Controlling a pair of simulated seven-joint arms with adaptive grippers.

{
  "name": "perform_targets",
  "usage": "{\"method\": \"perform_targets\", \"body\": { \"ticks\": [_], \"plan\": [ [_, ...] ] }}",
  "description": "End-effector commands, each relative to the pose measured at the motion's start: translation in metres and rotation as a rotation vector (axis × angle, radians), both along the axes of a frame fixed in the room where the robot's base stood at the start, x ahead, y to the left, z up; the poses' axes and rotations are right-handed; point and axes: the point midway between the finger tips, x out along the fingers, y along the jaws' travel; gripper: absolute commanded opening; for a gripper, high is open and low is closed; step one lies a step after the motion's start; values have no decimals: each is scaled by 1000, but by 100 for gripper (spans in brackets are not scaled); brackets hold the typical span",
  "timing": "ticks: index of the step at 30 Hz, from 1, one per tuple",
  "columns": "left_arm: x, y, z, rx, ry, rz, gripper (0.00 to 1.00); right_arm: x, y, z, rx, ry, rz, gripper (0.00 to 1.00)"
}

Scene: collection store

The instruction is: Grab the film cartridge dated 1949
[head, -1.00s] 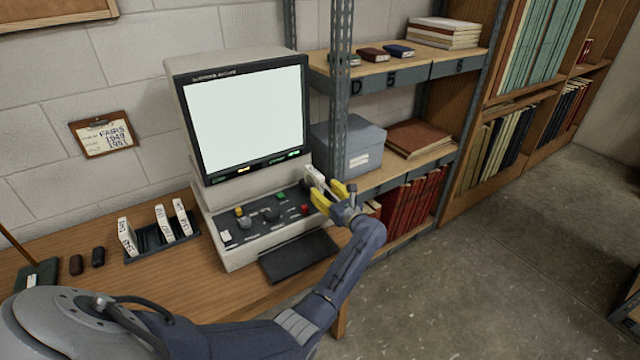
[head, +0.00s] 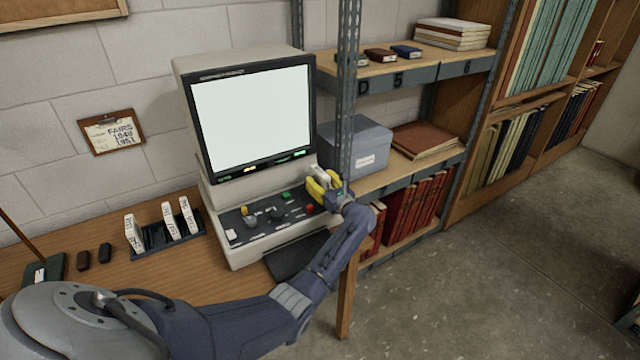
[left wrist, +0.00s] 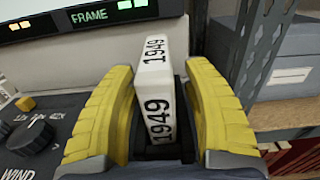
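The white film cartridge marked 1949 (left wrist: 155,95) stands upright in the left wrist view, its black print facing my camera. It rises from a dark holder and shows small in the head view (head: 319,173), at the right side of the reader. My left gripper (head: 326,184) has its yellow fingers either side of the cartridge. In the left wrist view the gripper (left wrist: 160,78) is open around it, with a dark gap on the right; contact on the left is unclear. My right gripper is out of view.
The reader (head: 245,130) stands on the wooden desk (head: 110,280). A black rack (head: 155,237) holds other white cartridges, their labels unclear. A metal shelf post (head: 346,100) and grey box (head: 355,145) are close beyond the gripper. A clipboard (head: 111,132) hangs on the wall.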

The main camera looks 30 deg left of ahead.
Motion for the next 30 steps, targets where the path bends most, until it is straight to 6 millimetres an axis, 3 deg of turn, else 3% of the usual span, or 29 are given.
{"method": "perform_targets", "body": {
  "ticks": [2, 12, 25, 30],
  "plan": [
    [0, 0, 0, 0, 0, 0, 41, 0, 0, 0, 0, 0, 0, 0],
    [0, 0, 0, 0, 0, 0, 1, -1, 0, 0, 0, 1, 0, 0],
    [0, 0, 2, 0, -1, 0, 0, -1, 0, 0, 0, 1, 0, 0],
    [0, -1, 11, -1, -3, 0, 0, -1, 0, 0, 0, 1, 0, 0]
  ]
}}
